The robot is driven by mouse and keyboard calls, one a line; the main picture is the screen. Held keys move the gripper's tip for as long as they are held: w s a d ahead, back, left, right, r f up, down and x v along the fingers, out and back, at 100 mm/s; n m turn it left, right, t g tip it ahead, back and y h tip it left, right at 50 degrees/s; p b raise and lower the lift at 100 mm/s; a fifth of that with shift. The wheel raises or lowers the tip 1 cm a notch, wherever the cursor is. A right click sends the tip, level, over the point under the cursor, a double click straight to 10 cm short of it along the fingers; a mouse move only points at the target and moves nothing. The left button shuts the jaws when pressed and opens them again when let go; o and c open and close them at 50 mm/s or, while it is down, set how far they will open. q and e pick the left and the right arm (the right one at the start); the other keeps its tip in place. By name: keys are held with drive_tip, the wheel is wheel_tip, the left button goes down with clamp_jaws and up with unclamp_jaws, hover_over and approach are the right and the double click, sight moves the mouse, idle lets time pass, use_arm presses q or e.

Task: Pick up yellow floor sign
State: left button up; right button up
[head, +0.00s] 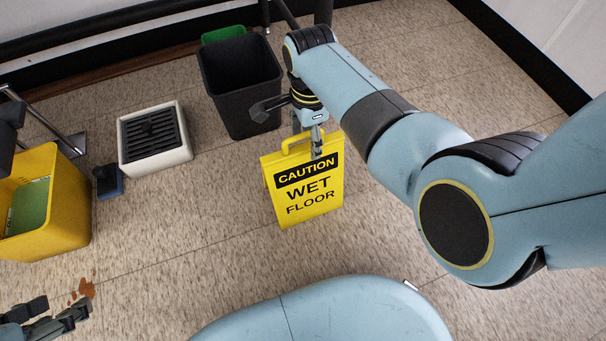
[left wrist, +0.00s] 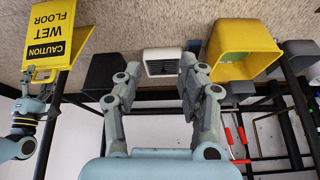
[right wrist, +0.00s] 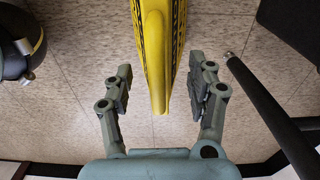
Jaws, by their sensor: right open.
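The yellow floor sign (head: 272,203) stands upright on the tiled floor, reading "CAUTION WET FLOOR", with a loop handle on top. My right gripper (head: 292,125) is at the top of the sign by its handle. In the right wrist view the sign (right wrist: 158,60) reaches between the fingers of my right gripper (right wrist: 160,72), which is open with a gap on both sides. The sign also shows upside down in the left wrist view (left wrist: 40,72). My left gripper (head: 62,320) is at the lower left, partly cut off. In the left wrist view (left wrist: 160,64) it is open and empty.
A black bin (head: 240,85) stands right behind the sign, with a green one (head: 222,34) behind it. A white drain box (head: 157,160), a yellow bucket (head: 60,230) and a small blue object (head: 108,181) are left. A brown spill (head: 87,289) lies near my left gripper.

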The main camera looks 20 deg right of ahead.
sight(303, 171)
drive_tip(key=shift+s+d+f+b, duration=0.1)
drive_tip(key=shift+f+b, duration=0.3)
drive_tip(key=shift+f, duration=0.2)
drive_tip(key=shift+s+d+f+b, duration=0.1)
drive_tip(key=shift+f+b, duration=0.3)
drive_tip(key=shift+f, duration=0.15)
drive_tip(key=shift+f+b, duration=0.45)
use_arm(q)
drive_tip(key=f+t, duration=0.4)
drive_tip(key=shift+w+d+f, duration=0.1)
drive_tip(key=shift+w+f, duration=0.1)
drive_tip(key=shift+f, duration=0.15)
use_arm(e)
drive_tip(key=shift+w+f, duration=0.1)
drive_tip(key=shift+f, duration=0.05)
clamp_jaws()
